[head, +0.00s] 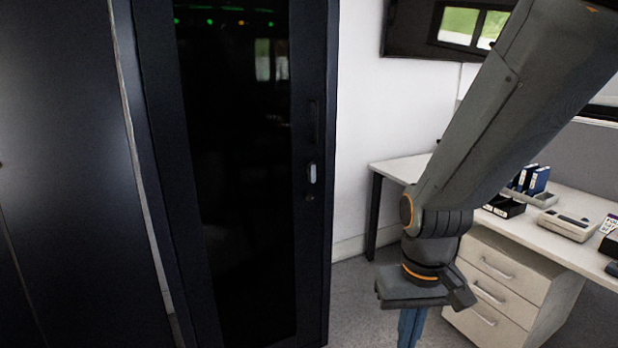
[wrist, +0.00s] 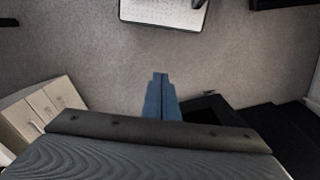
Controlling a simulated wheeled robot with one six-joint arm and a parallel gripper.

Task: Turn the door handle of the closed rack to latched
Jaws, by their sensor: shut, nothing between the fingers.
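The closed rack (head: 318,245) stands left of centre in the head view, with a dark glass door in a black frame. Its door handle (head: 312,172) is a small pale grip on the right side of the frame, below a dark recessed plate. The handle looks upright; whether it is latched I cannot tell. My gripper (head: 411,328) hangs right of the rack, lower than the handle and apart from it, pointing down. Its blue fingers (wrist: 160,98) are together and empty in the wrist view, over the grey floor. The handle does not show in the wrist view.
A desk (head: 392,168) with white drawers (head: 500,262) stands behind and right of my arm, bearing binders (head: 533,180) and a device (head: 568,225). A wall screen (head: 410,30) hangs above. Bare floor (head: 352,300) lies between the rack and the drawers.

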